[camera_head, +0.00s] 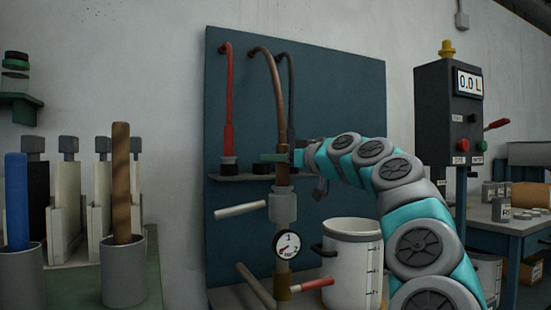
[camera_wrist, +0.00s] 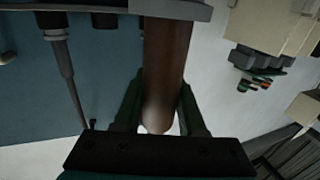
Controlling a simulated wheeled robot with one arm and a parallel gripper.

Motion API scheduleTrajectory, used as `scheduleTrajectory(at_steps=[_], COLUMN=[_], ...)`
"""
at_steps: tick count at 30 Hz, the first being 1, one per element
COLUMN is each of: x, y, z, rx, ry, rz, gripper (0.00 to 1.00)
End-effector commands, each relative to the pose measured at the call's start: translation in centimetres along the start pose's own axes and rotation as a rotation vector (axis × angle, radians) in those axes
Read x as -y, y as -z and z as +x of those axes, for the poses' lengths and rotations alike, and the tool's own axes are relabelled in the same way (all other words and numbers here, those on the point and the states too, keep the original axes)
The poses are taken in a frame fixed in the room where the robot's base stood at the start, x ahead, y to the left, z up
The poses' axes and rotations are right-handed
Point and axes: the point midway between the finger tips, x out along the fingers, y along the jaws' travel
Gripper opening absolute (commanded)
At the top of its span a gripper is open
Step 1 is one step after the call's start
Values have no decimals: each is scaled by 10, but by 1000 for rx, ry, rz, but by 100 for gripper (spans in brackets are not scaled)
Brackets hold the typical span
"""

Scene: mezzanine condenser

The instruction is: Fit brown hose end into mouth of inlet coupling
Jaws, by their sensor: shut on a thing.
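The brown hose (camera_head: 273,78) arcs out from the upper blue panel and hangs down to my gripper (camera_head: 274,157). My gripper's green fingers are shut around it near its lower end. The wrist view shows the brown hose (camera_wrist: 166,60) between the two fingers of my gripper (camera_wrist: 160,112). The inlet coupling, a light grey fitting (camera_head: 283,207), stands upright on a pipe directly below the hose end. The hose's lower end shows just above the coupling's top, roughly in line with it. I cannot tell whether it touches or enters the mouth.
A red hose (camera_head: 228,110) and a dark hose (camera_head: 291,105) hang beside the brown one. A small shelf (camera_head: 238,178) crosses the panel there. A pressure gauge (camera_head: 287,246) sits below the coupling, and a white pot (camera_head: 352,262) stands to its right.

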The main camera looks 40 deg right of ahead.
Motion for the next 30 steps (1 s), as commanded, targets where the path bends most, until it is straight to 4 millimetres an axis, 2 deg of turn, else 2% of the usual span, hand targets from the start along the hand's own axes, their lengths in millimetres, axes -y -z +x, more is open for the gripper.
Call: scheduleTrajectory(at_steps=[13,14,15,22,30], x=[0,0,0,0,0], y=[-6,-6,-6,-6,-6], z=[0,0,0,0,0], rx=[-1,0,0,0,0], ry=[0,0,0,-1,-1], rz=[0,0,0,0,0], gripper=[0,43,48,74,75])
